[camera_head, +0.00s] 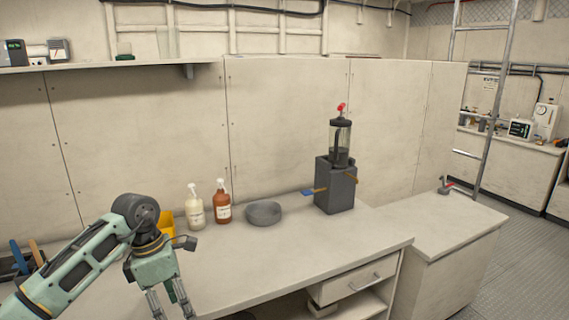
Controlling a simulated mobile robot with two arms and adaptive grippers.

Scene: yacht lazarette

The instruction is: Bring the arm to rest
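My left arm comes in from the lower left and bends at a dark elbow-like joint. Its gripper (171,307) points down over the front left of the counter. The two fingers stand apart with a gap between them, and I see nothing held. Their tips reach the bottom edge of the picture. My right arm and gripper are not in view.
On the counter (330,247) stand a yellow bin (166,224), a cream bottle (194,208), a reddish-brown bottle (222,204), a grey bowl (264,213) and a dark block (336,188) with a clear canister (340,140). The counter's front middle is clear. A ladder (494,90) stands right.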

